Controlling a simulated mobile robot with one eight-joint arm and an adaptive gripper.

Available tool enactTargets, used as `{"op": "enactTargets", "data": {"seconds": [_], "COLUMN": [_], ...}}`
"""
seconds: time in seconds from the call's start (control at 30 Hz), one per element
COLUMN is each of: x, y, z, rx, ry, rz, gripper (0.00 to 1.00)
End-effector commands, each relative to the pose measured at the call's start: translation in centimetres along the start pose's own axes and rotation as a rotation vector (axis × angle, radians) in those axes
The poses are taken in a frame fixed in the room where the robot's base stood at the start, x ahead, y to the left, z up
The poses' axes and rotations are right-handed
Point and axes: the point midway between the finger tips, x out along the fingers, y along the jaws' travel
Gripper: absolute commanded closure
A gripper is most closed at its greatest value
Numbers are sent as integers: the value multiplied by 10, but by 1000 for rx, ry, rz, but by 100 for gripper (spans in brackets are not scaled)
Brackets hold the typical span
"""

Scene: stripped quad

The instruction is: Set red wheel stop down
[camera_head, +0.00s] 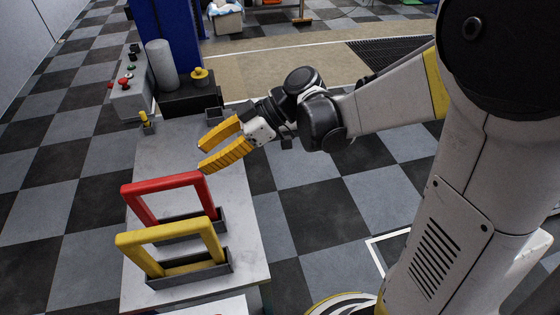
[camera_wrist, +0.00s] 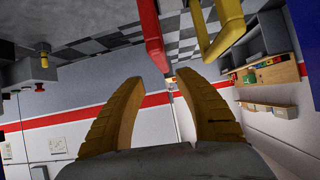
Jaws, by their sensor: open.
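The red wheel stop (camera_head: 165,184), a squared handle-like frame, stands upright on the light grey table in a shallow dark holder (camera_head: 222,216). Its lower part is partly hidden behind the yellow wheel stop (camera_head: 165,234). My gripper (camera_head: 203,157) is open and empty, beyond the red stop in the head view and apart from it. In the wrist view, the space between my fingers (camera_wrist: 165,80) is empty. The red stop (camera_wrist: 151,35) shows above them, with the yellow one (camera_wrist: 222,30) to its right.
The yellow stop stands in its own dark holder (camera_head: 195,276) at the table's near end. A grey cylinder (camera_head: 161,65), a yellow knob (camera_head: 199,75) and a control box with buttons (camera_head: 130,95) are at the far end. Checkered floor lies right of the table (camera_head: 150,150).

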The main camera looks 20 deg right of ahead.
Motion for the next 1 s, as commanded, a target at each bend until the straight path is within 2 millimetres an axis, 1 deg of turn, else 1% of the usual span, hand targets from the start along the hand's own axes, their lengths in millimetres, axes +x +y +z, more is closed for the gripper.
{"op": "enactTargets", "data": {"seconds": [0.07,0.17,0.27,0.4,0.5,0.6,0.7,0.77,0.87,1.0], "x": [-6,-22,-48,-91,-121,-145,-160,-165,-169,-169], "y": [-8,-20,-36,-58,-71,-79,-85,-86,-87,-86], "z": [3,15,34,63,80,91,97,99,100,100], "rx": [87,272,479,719,836,908,945,956,965,967], "ry": [-61,-182,-299,-388,-393,-367,-339,-326,-316,-315], "rz": [39,147,317,601,796,949,1046,1079,1103,1104], "gripper": [60,60,60,60,60,60,60,60,60,60]}}
